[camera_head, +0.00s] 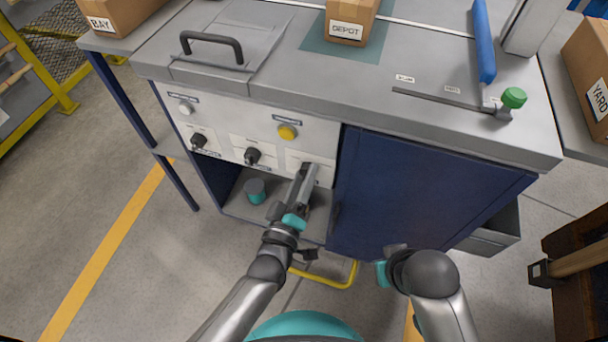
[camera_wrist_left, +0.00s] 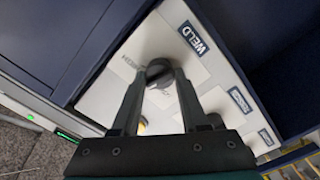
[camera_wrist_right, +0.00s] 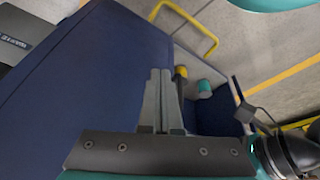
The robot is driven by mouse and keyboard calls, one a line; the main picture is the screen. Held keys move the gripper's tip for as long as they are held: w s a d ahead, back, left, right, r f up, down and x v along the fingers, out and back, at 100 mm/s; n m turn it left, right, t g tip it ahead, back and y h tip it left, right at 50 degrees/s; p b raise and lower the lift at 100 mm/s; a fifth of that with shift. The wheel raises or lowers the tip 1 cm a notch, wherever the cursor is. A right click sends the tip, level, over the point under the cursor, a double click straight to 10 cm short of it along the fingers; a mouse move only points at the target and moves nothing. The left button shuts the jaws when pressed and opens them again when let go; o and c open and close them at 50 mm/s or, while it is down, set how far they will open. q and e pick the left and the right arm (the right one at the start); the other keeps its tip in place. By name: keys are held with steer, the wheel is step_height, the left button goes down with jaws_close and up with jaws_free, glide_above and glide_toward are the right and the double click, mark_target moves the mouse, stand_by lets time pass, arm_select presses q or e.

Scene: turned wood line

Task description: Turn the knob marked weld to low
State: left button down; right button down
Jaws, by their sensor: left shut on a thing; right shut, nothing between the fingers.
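The black weld knob (camera_wrist_left: 158,69) is on a white plate beside the WELD label (camera_wrist_left: 195,39) in the left wrist view. My left gripper (camera_wrist_left: 160,76) is shut on this knob, one finger on each side. The word HIGH is partly readable beside the knob; which mark the knob points to is not clear. In the head view my left gripper (camera_head: 309,170) reaches the right end of the panel and hides the knob. My right gripper (camera_wrist_right: 160,78) is shut and empty, in front of the blue cabinet door.
Two other black knobs (camera_head: 198,140) (camera_head: 252,156), a white button (camera_head: 186,108) and a yellow button (camera_head: 287,132) share the panel (camera_head: 225,127). An open shelf below holds a teal-topped cylinder (camera_head: 255,190). The blue door (camera_head: 420,190) is right of my left gripper.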

arm_select(q)
steer(key=shift+f+n+b, duration=0.15)
steer(key=shift+n+b, duration=1.55)
steer(key=shift+n, duration=5.7)
arm_select(e)
steer(key=shift+w+a+r+t+y, duration=0.1)
steer(key=shift+w+a+r+t, duration=0.2)
steer(key=shift+r, duration=0.55)
steer(key=shift+w+a+r+t+y, duration=0.15)
steer(key=shift+r+t, duration=0.3)
steer(key=shift+r, duration=0.35)
steer(key=shift+w+a+r+t+y, duration=0.1)
steer(key=shift+w+a+r+t, duration=0.2)
steer(key=shift+r, duration=0.55)
arm_select(q)
steer(key=shift+c, duration=2.1)
jaws_free()
